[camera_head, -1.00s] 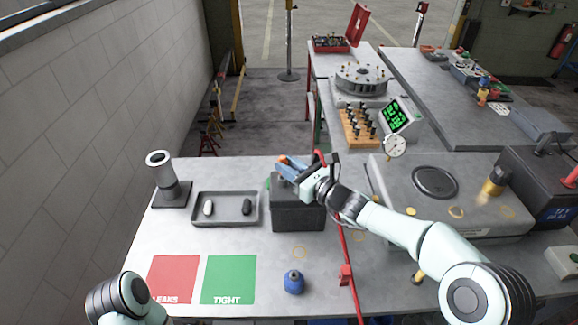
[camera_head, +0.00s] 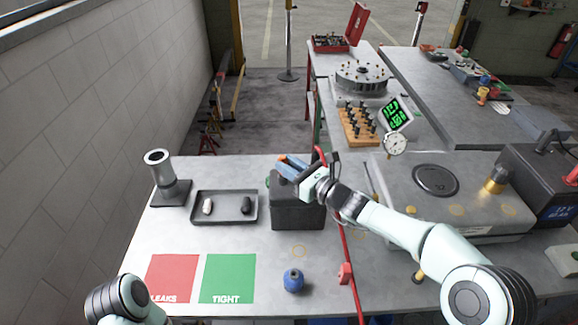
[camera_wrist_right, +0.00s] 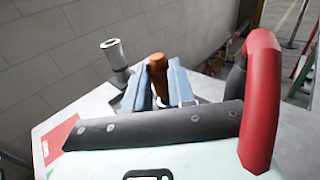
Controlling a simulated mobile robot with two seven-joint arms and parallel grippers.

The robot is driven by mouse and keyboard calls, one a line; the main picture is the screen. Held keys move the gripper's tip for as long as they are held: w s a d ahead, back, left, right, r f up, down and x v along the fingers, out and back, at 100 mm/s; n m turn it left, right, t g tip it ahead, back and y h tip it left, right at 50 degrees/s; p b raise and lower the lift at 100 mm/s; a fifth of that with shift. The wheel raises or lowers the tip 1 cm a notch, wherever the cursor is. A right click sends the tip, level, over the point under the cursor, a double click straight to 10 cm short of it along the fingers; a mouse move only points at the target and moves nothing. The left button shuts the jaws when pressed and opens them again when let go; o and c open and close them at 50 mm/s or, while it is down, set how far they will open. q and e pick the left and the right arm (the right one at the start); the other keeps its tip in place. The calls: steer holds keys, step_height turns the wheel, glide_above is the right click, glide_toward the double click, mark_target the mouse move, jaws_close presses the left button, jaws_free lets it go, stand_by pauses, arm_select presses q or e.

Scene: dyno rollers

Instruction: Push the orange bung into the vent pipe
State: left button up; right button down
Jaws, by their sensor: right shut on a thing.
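The orange bung (camera_wrist_right: 158,75) is between the two blue-grey fingers of my right gripper (camera_wrist_right: 155,85), its rounded top showing. In the head view, my right gripper (camera_head: 290,166) is shut on it, above the dark grey box; only a little orange shows at the fingertips. An upright grey pipe (camera_head: 162,182), open at the top on a dark square base, stands at the table's far left; I take it for the vent pipe. The wrist view shows this pipe (camera_wrist_right: 116,56) left of the fingers, apart from the bung. My left arm shows at bottom left, its gripper out of view.
A dark tray (camera_head: 224,219) with a light and a dark piece lies between pipe and dark box (camera_head: 298,215). Red (camera_head: 172,277) and green (camera_head: 228,277) squares and a blue knob-like object (camera_head: 293,280) are nearer. A red hose (camera_head: 346,250) runs down the right.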

arm_select(q)
steer(key=shift+s+f+b, duration=0.3)
steer(key=shift+f+b, duration=0.3)
steer(key=shift+f, duration=0.1)
arm_select(e)
steer(key=shift+f, duration=0.3)
stand_by(0.7)
arm_select(q)
steer(key=shift+s+f+b, duration=0.15)
steer(key=shift+f+b, duration=0.2)
steer(key=shift+f, duration=0.05)
arm_select(e)
steer(key=shift+f, duration=0.4)
steer(key=c, duration=0.9)
jaws_free()
steer(key=shift+o, duration=0.2)
arm_select(q)
steer(key=shift+s+f+b, duration=0.2)
steer(key=shift+f+b, duration=0.35)
steer(key=shift+f, duration=0.05)
steer(key=shift+s+f+b, duration=0.2)
steer(key=shift+f+b, duration=0.35)
arm_select(e)
steer(key=v, duration=1.3)
steer(key=shift+d, duration=0.2)
arm_select(q)
steer(key=shift+s+d, duration=0.1)
arm_select(e)
steer(key=shift+s+r, duration=0.1)
